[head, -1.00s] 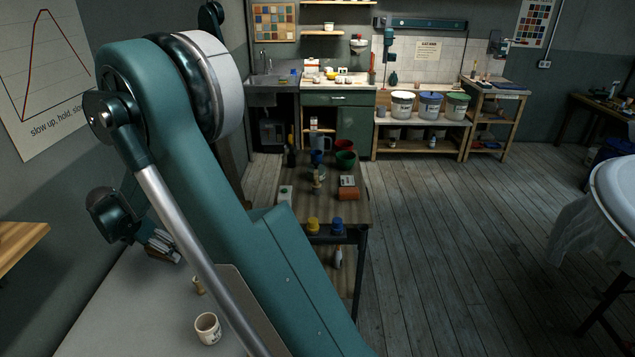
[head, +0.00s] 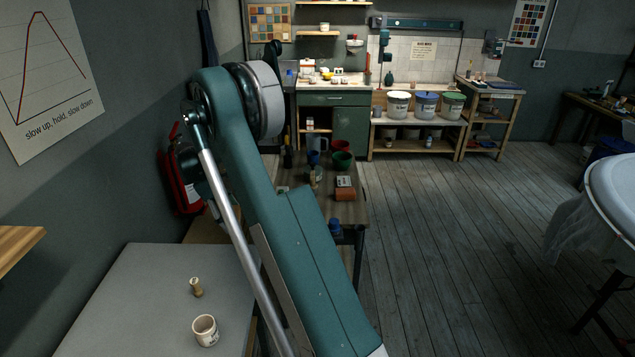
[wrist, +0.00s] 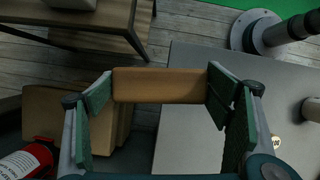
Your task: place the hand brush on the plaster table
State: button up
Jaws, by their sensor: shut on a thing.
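My gripper (wrist: 160,88) is shut on the hand brush, its green pads at the two ends of the brush's brown wooden body (wrist: 160,78). No bristles show in the wrist view. The grey-topped table, which I take for the plaster table, stands at the lower left of the head view (head: 130,300) and fills the right of the wrist view (wrist: 185,120). In the wrist view the brush lies across the line of its edge; its height is unclear.
A cream mug (head: 205,331) and a small wooden-handled tool (head: 196,287) stand on the grey top; its left part is bare. A red fire extinguisher (head: 180,185) hangs by the wall and shows close in the wrist view (wrist: 22,163). A dark wooden table (head: 345,210) stands beyond.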

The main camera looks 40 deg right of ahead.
jog(key=s+d+m+g+y, duration=0.15)
jog(key=s+d+m, duration=0.3)
jog(key=d, duration=0.65)
jog(key=s+d+m+y, duration=0.2)
jog(key=s+d+m, duration=0.3)
jog(key=d, duration=0.7)
notch_tip(320, 180, up, 3)
jog(key=m+t+y, duration=0.1)
jog(key=m+y, duration=0.3)
jog(key=m, duration=0.7)
send_over(346, 220)
jog(key=w+d, duration=0.1)
jog(key=shift+d+f+n+h+p, duration=0.15)
jog(key=shift+d+n+h+p, duration=0.1)
jog(key=shift+p, duration=0.15)
jog(key=shift+f, duration=0.1)
jog(key=shift+f, duration=3.05)
jog(key=shift+f+b, duration=0.35)
jog(key=shift+f, duration=1.5)
jog(key=shift+f, duration=0.2)
jog(key=o, duration=0.9)
